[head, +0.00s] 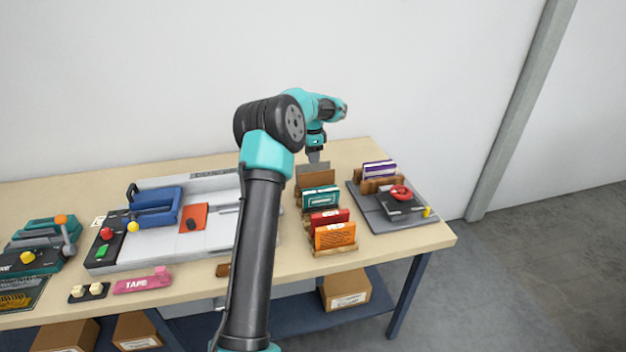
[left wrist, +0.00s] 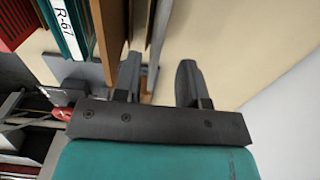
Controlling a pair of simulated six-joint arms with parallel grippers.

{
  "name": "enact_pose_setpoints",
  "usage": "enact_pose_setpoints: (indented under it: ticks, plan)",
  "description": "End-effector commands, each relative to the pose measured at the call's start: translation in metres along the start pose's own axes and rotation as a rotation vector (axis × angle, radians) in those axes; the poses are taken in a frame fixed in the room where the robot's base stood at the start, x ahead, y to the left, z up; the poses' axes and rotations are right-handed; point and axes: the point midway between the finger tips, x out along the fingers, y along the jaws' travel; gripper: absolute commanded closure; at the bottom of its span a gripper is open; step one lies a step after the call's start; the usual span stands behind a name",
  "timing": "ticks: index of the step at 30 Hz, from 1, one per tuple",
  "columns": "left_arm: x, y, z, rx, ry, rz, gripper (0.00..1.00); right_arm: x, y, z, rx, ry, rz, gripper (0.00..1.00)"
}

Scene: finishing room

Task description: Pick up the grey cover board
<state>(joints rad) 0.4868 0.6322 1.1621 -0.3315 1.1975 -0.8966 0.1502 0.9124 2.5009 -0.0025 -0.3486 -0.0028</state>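The grey cover board (head: 314,168) stands upright at the back end of the wooden rack, behind a brown board (head: 316,180). My left gripper (head: 314,157) points down right above it and hides part of its top edge. In the left wrist view the two fingers (left wrist: 158,82) are spread apart. The thin edge of the grey board (left wrist: 157,45) shows between them, close to the left finger, with a clear gap to the right finger. I cannot tell whether the left finger touches it. My right gripper is not in view.
In front stand a teal book (head: 320,197), a red one (head: 328,218) and an orange one (head: 335,236). A grey base (head: 405,222) with purple books is at right. A blue-handled machine (head: 155,207) is at left. Bare tabletop lies behind the rack.

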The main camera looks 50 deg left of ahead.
Motion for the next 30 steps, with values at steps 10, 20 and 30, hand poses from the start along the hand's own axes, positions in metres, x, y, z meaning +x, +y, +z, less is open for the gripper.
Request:
enact_pose_setpoints:
  ticks: [10,20,30]
  plan:
    - [0.003,0.0,0.0,0.0,0.0,0.0,0.62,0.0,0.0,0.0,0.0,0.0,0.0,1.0]
    - [0.044,0.004,-0.002,0.0,-0.002,0.002,0.62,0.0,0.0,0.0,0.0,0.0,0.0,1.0]
    - [0.052,0.003,-0.002,0.0,0.0,0.0,0.62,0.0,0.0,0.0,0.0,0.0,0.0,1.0]
